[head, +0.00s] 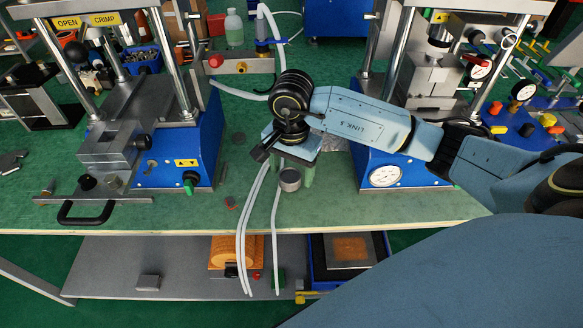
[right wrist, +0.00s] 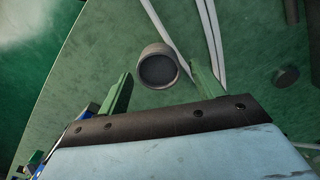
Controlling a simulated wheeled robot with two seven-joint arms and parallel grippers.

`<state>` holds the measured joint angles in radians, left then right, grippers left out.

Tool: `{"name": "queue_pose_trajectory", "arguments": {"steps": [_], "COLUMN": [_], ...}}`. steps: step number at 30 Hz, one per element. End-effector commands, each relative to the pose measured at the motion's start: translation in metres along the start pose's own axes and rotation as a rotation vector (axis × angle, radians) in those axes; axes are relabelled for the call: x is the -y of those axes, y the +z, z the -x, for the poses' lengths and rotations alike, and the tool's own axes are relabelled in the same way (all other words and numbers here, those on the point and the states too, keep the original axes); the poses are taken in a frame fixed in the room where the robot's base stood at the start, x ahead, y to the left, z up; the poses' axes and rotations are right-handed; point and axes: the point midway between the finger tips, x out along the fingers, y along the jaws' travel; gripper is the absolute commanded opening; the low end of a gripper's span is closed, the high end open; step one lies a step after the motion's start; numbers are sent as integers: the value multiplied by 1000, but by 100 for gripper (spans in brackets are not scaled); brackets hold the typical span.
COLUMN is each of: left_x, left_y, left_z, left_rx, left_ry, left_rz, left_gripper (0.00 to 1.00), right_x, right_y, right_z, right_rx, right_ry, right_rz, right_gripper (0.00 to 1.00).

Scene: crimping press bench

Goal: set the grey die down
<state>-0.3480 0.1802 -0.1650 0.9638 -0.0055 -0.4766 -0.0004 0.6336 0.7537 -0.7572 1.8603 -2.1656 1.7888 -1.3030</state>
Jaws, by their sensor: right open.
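The grey die (head: 289,180) is a short round cup with a dark hollow face. It appears to rest on the green bench top (head: 340,205), between the two presses and near the front edge. In the right wrist view the die (right wrist: 158,68) lies between and just beyond the fingertips, with a gap on each side. My right gripper (head: 294,177) is open, its green fingers pointing down at the bench beside the die. My left gripper is not in view.
Pale hoses (head: 248,225) hang over the front edge close to the die, left of it. A blue press (head: 205,150) stands left, another with a gauge (head: 385,176) right. Bare bench lies in front of the right press.

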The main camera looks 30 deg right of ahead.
Motion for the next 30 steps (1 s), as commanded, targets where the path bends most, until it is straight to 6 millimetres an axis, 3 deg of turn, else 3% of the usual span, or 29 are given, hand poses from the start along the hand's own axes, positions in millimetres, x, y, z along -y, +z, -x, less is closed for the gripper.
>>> {"name": "queue_pose_trajectory", "arguments": {"steps": [7,21,30], "left_x": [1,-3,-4], "left_y": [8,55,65], "left_z": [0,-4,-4], "left_rx": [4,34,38], "left_ry": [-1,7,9], "left_rz": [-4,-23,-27], "left_gripper": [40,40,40], "right_x": [0,1,0], "right_y": [0,0,0], "right_z": [4,102,123], "right_rx": [1,-2,1], "right_ry": [1,-3,1], "right_rz": [0,1,-1], "right_gripper": [67,67,67]}}
